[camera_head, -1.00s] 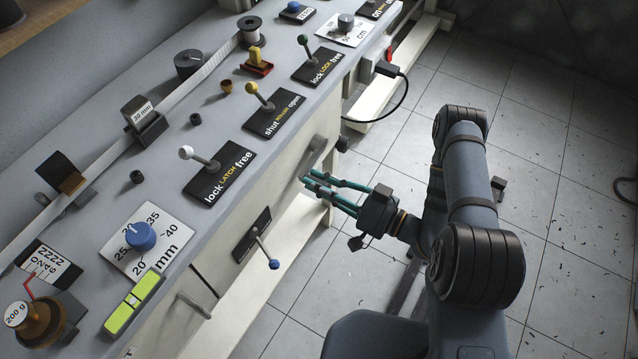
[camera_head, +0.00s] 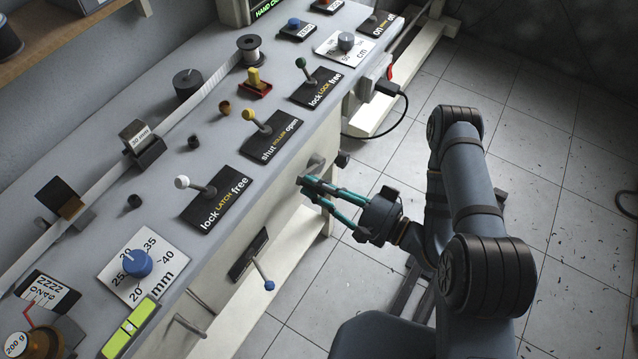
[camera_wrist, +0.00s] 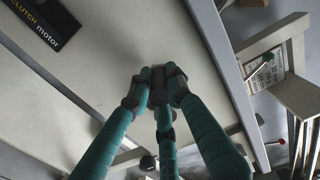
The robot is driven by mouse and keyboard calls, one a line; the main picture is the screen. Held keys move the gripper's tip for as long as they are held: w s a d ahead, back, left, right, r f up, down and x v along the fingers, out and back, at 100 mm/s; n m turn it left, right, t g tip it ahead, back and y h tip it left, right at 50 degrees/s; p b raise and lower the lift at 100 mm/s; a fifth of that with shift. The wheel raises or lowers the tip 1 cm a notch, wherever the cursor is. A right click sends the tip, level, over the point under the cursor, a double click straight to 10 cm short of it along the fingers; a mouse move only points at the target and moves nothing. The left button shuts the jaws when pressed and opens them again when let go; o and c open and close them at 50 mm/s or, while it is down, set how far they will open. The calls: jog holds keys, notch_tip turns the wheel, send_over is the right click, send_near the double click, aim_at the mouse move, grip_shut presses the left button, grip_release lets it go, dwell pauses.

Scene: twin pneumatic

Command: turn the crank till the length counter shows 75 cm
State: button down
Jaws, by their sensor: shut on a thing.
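My gripper (camera_head: 307,186) is shut at the front face of the bench, below the green lock lever. In the wrist view its fingers (camera_wrist: 158,88) close around a small dark piece, which seems to be the crank's grip; the fingers hide most of it. A grey hub (camera_head: 316,163) and a dark knob (camera_head: 343,158) sit just above the gripper. I cannot tell how they join to the held piece. A digit counter (camera_head: 47,293) is at the lower left; I cannot tell whether it is the length counter, nor read its value surely.
White latch lever (camera_head: 182,182), yellow roller lever (camera_head: 248,115) and green lock lever (camera_head: 300,62) stand along the bench edge. A blue-ended lever (camera_head: 269,286) sticks out from the front face. A black cable (camera_head: 402,112) hangs at the right. The floor (camera_head: 560,150) is open.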

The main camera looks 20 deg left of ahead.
jog(key=shift+w+d+m, duration=0.1)
jog(key=shift+w+m, duration=0.15)
jog(key=shift+m, duration=0.05)
jog(key=c, duration=1.8)
grip_release()
jog(key=shift+d, duration=0.1)
jog(key=shift+o, duration=0.9)
jog(key=shift+s, duration=0.1)
jog(key=v, duration=1.2)
